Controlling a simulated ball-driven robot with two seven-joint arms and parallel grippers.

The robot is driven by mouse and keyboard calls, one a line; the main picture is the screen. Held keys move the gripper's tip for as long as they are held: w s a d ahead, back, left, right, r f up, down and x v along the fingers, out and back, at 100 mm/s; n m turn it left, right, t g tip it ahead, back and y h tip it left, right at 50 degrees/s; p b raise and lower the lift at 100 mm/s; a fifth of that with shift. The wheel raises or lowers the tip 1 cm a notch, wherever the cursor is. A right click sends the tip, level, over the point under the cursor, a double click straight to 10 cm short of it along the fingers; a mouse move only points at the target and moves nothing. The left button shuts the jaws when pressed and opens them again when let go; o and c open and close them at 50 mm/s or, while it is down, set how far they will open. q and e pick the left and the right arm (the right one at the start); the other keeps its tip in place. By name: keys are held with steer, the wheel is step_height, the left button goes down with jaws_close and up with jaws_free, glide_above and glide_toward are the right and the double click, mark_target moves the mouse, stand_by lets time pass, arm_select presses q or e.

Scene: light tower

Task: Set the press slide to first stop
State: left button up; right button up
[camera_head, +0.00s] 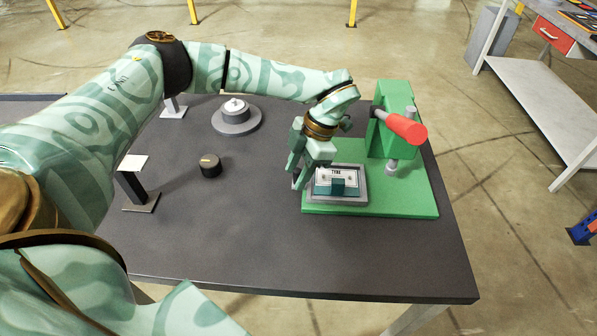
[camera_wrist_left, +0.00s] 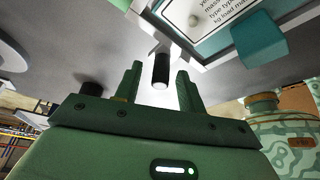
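The green press (camera_head: 418,207) stands on the right part of the dark table, with a red-gripped lever (camera_head: 405,128) on its column. Its grey slide (camera_head: 361,197) sits at the front left of the base and carries a label plate (camera_head: 331,174) and a teal block (camera_head: 344,189). In the left wrist view, a black handle (camera_wrist_left: 161,68) with a pale end sticks out from the slide. My left gripper (camera_head: 297,170) is at the slide's left side. Its fingers (camera_wrist_left: 159,84) are open on both sides of the handle, with gaps visible. My right gripper is not in view.
On the table (camera_head: 260,240) left of the press are a round grey dial (camera_head: 236,118), a black knob (camera_head: 209,167) and a small stand with a white plate (camera_head: 133,163). The table's front middle is clear. A workbench (camera_head: 535,90) stands apart at right.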

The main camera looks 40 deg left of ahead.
mark_target(311, 182)
arm_select(q)
steer(key=shift+f, duration=0.15)
jaws_close()
steer(key=w+d, duration=0.2)
steer(key=d, duration=0.1)
steer(key=shift+w+d, duration=0.1)
steer(key=shift+d, duration=0.2)
steer(key=shift+w+d, duration=0.1)
jaws_free()
steer(key=shift+a, duration=0.2)
